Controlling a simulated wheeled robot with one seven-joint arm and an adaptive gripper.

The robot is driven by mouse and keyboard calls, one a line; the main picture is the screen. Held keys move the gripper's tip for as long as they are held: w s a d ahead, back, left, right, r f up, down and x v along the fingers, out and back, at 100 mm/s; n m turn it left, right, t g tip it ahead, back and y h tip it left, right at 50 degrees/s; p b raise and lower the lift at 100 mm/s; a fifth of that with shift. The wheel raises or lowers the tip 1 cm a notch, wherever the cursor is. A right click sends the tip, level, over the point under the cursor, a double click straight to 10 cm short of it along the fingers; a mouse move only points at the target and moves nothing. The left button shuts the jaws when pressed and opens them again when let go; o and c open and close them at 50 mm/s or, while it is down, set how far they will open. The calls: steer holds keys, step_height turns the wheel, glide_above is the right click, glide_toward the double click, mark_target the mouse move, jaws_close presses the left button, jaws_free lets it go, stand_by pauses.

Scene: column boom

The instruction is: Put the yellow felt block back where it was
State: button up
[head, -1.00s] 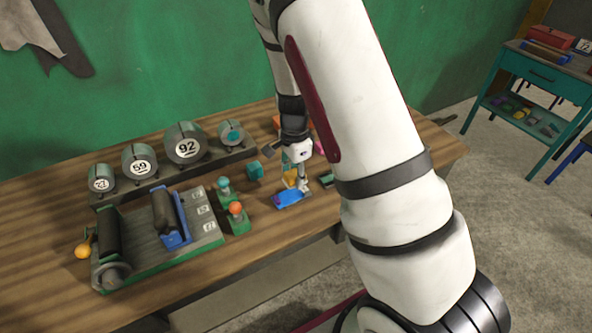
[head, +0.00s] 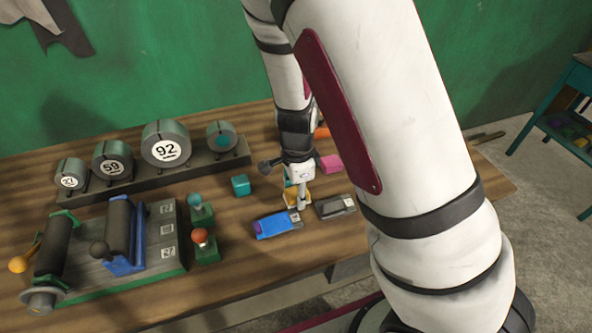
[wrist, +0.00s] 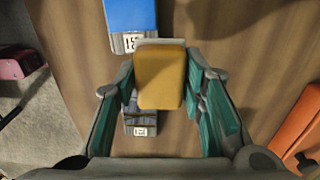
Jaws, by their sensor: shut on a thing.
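The yellow felt block (wrist: 161,80) sits between the fingers of my gripper (wrist: 162,72) in the wrist view, with a grey edge showing behind its top. My gripper is shut on it. In the head view the yellow block (head: 291,198) shows partly behind my gripper (head: 297,190), low over the workbench (head: 225,270). Whether its underside touches the bench cannot be told.
A blue block (head: 277,225) and a dark grey block (head: 334,207) lie close by on either side. A pink block (head: 330,164) and a teal cube (head: 240,185) lie behind. The numbered drum rack (head: 195,165) and roller device (head: 165,250) stand left.

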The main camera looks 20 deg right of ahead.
steer(key=w+d, duration=0.1)
steer(key=w, duration=0.6)
steer(key=w+d+f, duration=0.1)
steer(key=w, duration=0.2)
steer(key=shift+w+d, duration=0.15)
steer(key=shift+d, duration=0.15)
steer(key=shift+w+d+f, duration=0.1)
steer(key=shift+w+f, duration=0.1)
steer(key=shift+f, duration=0.7)
steer(key=shift+w+f, duration=0.15)
steer(key=shift+f, duration=0.7)
steer(key=shift+f, duration=0.2)
steer(key=o, duration=1.3)
